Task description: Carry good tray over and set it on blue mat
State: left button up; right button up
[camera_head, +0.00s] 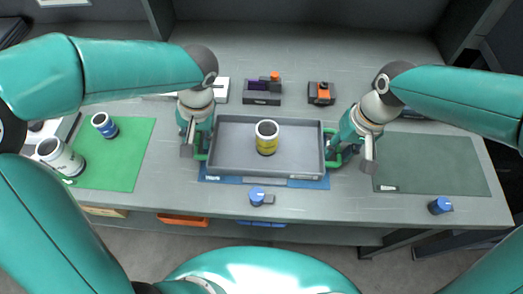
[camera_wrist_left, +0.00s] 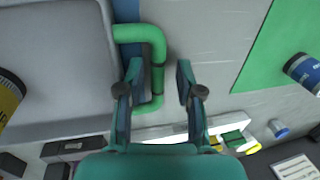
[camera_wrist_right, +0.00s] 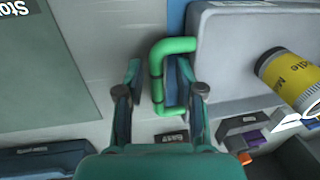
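A grey tray (camera_head: 225,165) with a green handle at each end sits in the middle of the bench, over a blue mat (camera_head: 215,179) whose edge shows around it. A yellow can (camera_head: 267,138) with a white rim stands inside the tray. My left gripper (camera_head: 194,146) is open at the tray's left handle (camera_wrist_left: 158,78); in the left wrist view the bar lies between the fingers, with gaps. My right gripper (camera_head: 354,148) is open at the right handle (camera_wrist_right: 157,75); the bar lies between the fingers there, nearer one finger.
A green mat (camera_head: 122,165) at left holds a blue can (camera_head: 104,125) and a white can (camera_head: 60,156). A dark green mat (camera_head: 430,165) at right is empty. A blue knob (camera_head: 257,195) is in front of the tray; black devices (camera_head: 262,92) stand behind it.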

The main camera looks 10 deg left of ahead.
pick_arm(q)
jog(key=shift+r, duration=0.1)
pick_arm(e)
jog(key=shift+r, duration=0.15)
pick_arm(q)
jog(key=v, duration=0.7)
jog(key=shift+r, duration=0.35)
pick_arm(e)
notch_tip(320, 180, up, 11)
jog(key=d, duration=0.2)
jog(key=shift+r, duration=0.2)
pick_arm(q)
jog(key=shift+w+d, duration=0.1)
pick_arm(e)
jog(key=shift+w+d, duration=0.1)
